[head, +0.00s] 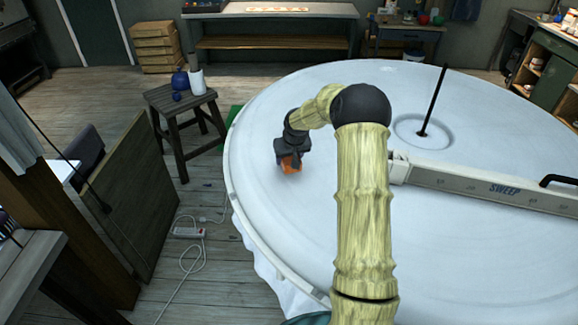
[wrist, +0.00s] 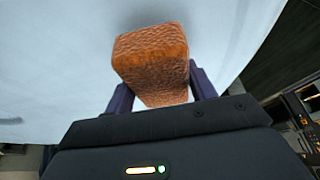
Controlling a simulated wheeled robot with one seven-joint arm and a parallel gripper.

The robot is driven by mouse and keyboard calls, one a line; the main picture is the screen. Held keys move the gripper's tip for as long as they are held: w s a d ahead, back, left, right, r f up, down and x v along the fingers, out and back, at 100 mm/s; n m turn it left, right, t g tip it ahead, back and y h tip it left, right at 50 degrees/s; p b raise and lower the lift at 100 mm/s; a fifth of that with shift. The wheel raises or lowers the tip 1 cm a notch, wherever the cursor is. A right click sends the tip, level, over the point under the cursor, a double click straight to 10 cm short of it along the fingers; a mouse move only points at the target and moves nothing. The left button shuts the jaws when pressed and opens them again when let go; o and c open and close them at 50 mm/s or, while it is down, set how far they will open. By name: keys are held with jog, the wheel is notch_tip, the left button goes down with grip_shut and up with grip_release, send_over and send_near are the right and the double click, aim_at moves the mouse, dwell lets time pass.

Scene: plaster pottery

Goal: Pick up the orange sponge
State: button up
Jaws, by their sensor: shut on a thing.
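The orange sponge (head: 290,164) is at the left part of the large round white table (head: 300,230) in the head view. In the wrist view the sponge (wrist: 152,62) is a textured orange block between the two dark fingers of my gripper (wrist: 160,95). My gripper is shut on it. In the head view my gripper (head: 289,157) points down at the table and covers the upper part of the sponge. I cannot tell whether the sponge touches the tabletop.
A white sweep bar (head: 480,187) lies across the right of the table. A thin black rod (head: 433,100) stands upright in a round recess. A wooden stool (head: 183,112) with a blue vase and a white vessel stands beyond the left edge. The tabletop around my gripper is clear.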

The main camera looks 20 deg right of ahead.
notch_tip(320, 180, up, 6)
jog(key=shift+r+b, duration=0.25)
jog(key=shift+b, duration=0.15)
jog(key=shift+o, duration=0.5)
jog(key=shift+n+y, duration=0.3)
jog(key=shift+n, duration=0.1)
jog(key=s+a+f+p, duration=0.1)
jog(key=a+p, duration=0.1)
jog(key=a, duration=0.1)
jog(key=s+a+f+p, duration=0.1)
jog(key=s+a+p, duration=0.1)
jog(key=a+p, duration=0.1)
jog(key=s+a+f+p, duration=0.1)
jog(key=a+p, duration=0.1)
jog(key=a, duration=0.1)
jog(key=shift+s+f+p, duration=0.15)
jog(key=shift+s+p, duration=0.1)
jog(key=shift+p, duration=0.15)
jog(key=s+a+p, duration=0.1)
jog(key=s+p, duration=0.1)
jog(key=s, duration=0.1)
jog(key=s+a+p, duration=0.2)
jog(key=s+p, duration=0.1)
jog(key=s, duration=0.1)
jog(key=s+a+p, duration=0.2)
jog(key=s, duration=0.1)
jog(key=shift+s+f, duration=0.25)
jog(key=shift+f, duration=0.15)
